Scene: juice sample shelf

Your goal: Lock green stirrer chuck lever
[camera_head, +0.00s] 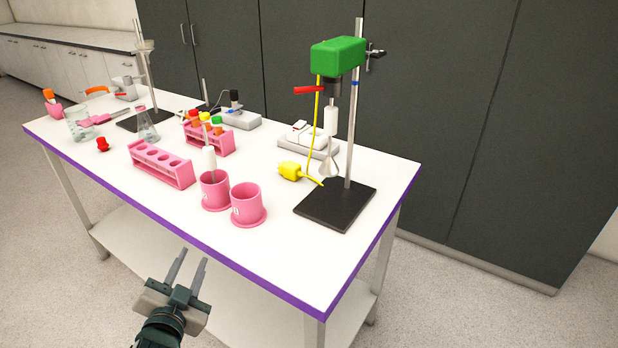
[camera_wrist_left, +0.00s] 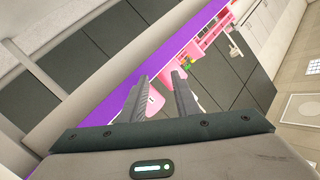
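The green stirrer (camera_head: 338,55) is clamped high on a stand's rod at the right of the table in the head view. Its chuck (camera_head: 333,88) is dark, with a red lever (camera_head: 309,90) sticking out to the left. A white shaft piece (camera_head: 331,121) hangs below the chuck. My left gripper (camera_head: 187,268) is in front of the table's near edge, low and left of the stirrer, far from the lever. Its two fingers are apart with nothing between them. The fingers also show in the left wrist view (camera_wrist_left: 160,98). My right gripper is not in view.
The stand's black base (camera_head: 336,205) is near the table's right end. Two pink cups (camera_head: 247,204) and a pink rack (camera_head: 162,166) stand along the front. A yellow plug (camera_head: 291,170) lies beside the stand. The white tabletop (camera_head: 270,267) is clear near the front edge.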

